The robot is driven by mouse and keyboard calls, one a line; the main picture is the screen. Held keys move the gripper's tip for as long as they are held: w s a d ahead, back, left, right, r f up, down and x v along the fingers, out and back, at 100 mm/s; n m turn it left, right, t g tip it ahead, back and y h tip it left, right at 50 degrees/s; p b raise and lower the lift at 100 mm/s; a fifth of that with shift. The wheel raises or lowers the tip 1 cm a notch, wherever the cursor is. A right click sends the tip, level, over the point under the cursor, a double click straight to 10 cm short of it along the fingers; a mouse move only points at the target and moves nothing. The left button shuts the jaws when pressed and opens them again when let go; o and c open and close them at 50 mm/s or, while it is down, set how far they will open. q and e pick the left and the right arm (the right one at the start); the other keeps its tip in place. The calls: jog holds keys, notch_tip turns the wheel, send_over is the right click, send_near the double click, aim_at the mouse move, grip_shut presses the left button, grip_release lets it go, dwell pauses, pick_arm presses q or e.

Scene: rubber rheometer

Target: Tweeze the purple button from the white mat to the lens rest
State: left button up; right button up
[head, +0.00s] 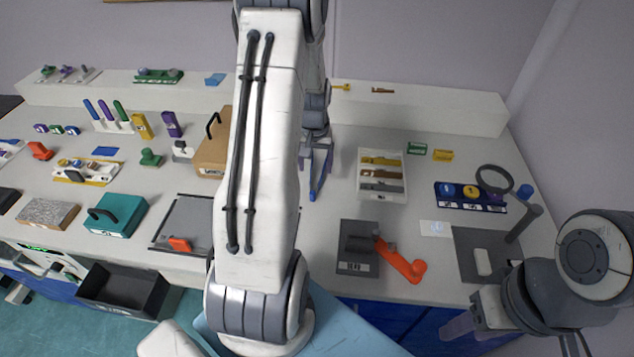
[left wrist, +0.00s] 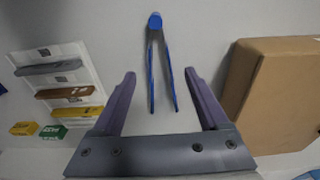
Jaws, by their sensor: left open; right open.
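Blue-tipped tweezers (head: 312,188) lie on the bench behind my left arm. In the left wrist view the tweezers (left wrist: 155,60) show as a narrow V between the two purple fingers of my left gripper (left wrist: 160,80), which is open and apart from them. In the head view my left gripper (head: 317,150) is partly hidden by its own arm. A small white mat (head: 428,232) lies at right with a faint pale bluish spot on it; I cannot make out a purple button there. A pale rounded block on the dark plate may be the lens rest (head: 483,262). My right gripper (head: 460,325) is open at the lower right.
A magnifier (head: 495,180) on a post stands over a dark plate (head: 470,243). A blue board (head: 445,196) with coloured discs is behind the mat. A white tray (head: 382,153), an orange-handled device (head: 400,262) and a brown box (left wrist: 270,95) stand nearby.

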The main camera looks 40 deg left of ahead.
aim_at(316, 182)
pick_arm(q)
jog(key=f, duration=0.1)
jog(key=f+b, duration=0.1)
jog(key=f, duration=0.1)
jog(key=f+b, duration=0.1)
jog(key=f, duration=0.1)
jog(key=shift+w+a+f, duration=0.1)
jog(key=shift+w+a, duration=0.05)
jog(key=shift+w, duration=0.1)
jog(key=c, duration=0.7)
notch_tip(316, 182, up, 12)
jog(key=p, duration=0.9)
